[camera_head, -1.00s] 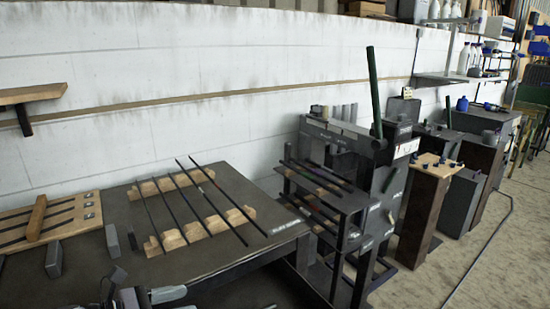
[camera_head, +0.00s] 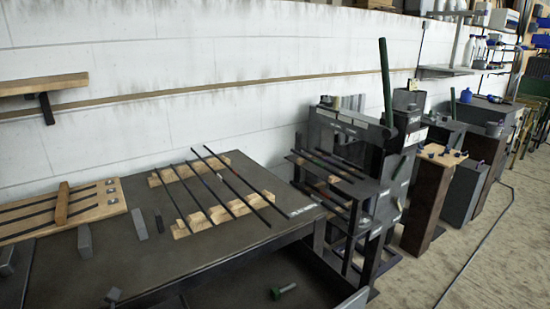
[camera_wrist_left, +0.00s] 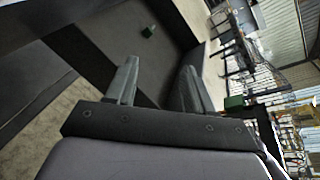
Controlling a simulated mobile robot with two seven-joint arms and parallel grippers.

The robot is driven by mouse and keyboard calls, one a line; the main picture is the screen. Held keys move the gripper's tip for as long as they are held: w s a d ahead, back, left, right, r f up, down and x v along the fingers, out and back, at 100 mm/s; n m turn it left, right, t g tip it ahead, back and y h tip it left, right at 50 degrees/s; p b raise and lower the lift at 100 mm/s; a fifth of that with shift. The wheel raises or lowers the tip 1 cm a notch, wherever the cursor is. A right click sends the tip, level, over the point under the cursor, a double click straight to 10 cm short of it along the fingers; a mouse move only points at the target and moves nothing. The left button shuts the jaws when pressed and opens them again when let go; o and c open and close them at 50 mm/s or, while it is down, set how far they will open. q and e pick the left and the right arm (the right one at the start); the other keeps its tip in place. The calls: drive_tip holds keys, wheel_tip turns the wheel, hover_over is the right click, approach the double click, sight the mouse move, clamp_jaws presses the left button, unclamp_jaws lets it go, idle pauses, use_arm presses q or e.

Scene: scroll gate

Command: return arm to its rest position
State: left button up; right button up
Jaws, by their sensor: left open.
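My left gripper (camera_wrist_left: 157,88) shows in the left wrist view, its two grey fingers apart with nothing between them. A dark recessed tray or bin lies beyond the fingers, with a small green piece (camera_wrist_left: 148,31) in it. In the head view I make out no arm clearly; a small grey shape at the bottom left edge is too cut off to identify. My right gripper is in neither current view.
Dark rods (camera_head: 238,187) lie across wooden notched rests on the workbench (camera_head: 130,262). A slotted wooden board (camera_head: 100,207) is at the left. A green-handled piece (camera_head: 284,291) lies in the tray below the bench's front edge. A dark machine (camera_head: 345,150) stands right of the bench.

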use_arm(q)
drive_tip(key=s+a+f+n+y, duration=0.5)
drive_tip(key=s+a+n, duration=0.35)
drive_tip(key=n, duration=0.55)
drive_tip(key=s+a+f+n+y, duration=0.5)
drive_tip(key=s+a+n, duration=0.4)
drive_tip(key=n, duration=0.4)
drive_tip(key=d+f+n+h, duration=0.1)
drive_tip(key=d+n, duration=0.7)
drive_tip(key=d, duration=0.8)
drive_tip(key=shift+s+f+n+t, duration=0.3)
drive_tip(key=shift+s+f+t, duration=0.1)
drive_tip(key=shift+f, duration=0.15)
drive_tip(key=shift+d, duration=0.1)
